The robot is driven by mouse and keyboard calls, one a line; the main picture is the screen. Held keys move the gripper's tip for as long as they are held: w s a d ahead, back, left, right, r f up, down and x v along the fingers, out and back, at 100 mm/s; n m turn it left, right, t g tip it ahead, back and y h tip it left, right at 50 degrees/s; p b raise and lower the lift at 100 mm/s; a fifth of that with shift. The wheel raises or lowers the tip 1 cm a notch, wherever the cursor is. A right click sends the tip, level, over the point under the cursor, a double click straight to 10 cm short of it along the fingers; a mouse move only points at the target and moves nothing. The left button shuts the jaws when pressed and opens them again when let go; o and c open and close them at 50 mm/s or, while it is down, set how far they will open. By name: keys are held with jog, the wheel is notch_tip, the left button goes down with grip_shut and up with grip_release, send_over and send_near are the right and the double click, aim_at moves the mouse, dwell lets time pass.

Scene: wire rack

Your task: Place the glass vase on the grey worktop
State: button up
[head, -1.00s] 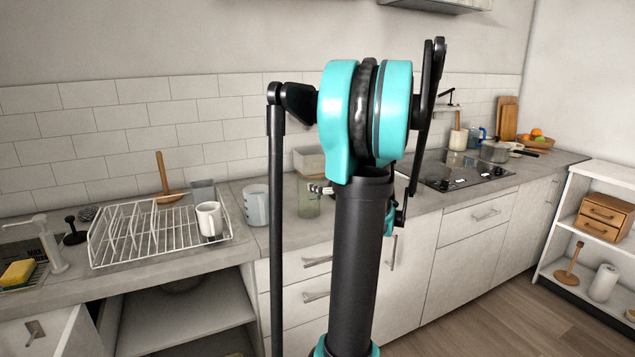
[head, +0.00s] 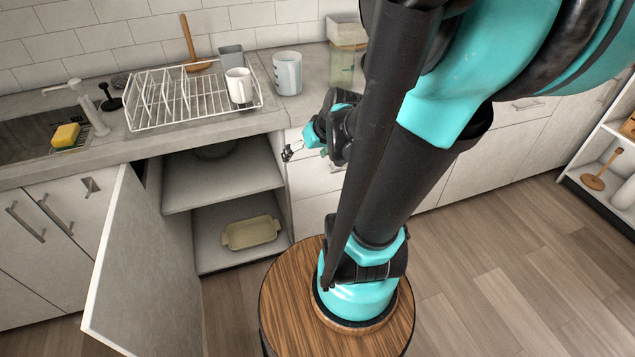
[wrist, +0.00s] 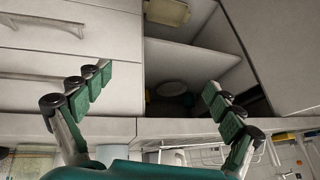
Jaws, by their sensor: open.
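The glass vase (head: 342,66), pale green and see-through, stands upright on the grey worktop (head: 312,78), to the right of a pale measuring cup. My gripper (head: 290,152) is open and empty in the head view, below and left of the vase, in front of the drawers beside the open cupboard. Its two green-padded fingers (wrist: 160,88) are spread wide in the wrist view with nothing between them. A pale greenish shape at the lower left of the wrist view may be the vase; I cannot tell. My arm hides the worktop right of the vase.
The wire rack (head: 180,98) holds a white mug (head: 238,86). The measuring cup (head: 287,73) stands between rack and vase. A pale box (head: 346,31) is behind the vase. An open cupboard door (head: 145,270) juts out at left; a dish (head: 250,232) lies inside the cupboard.

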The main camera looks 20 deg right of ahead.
jog(key=s+d+f+m+g+h, duration=0.1)
jog(key=s+f+h, duration=0.1)
jog(key=s+f, duration=0.2)
jog(key=s, duration=0.3)
jog(key=shift+s+h, duration=0.3)
jog(key=shift+h, duration=0.1)
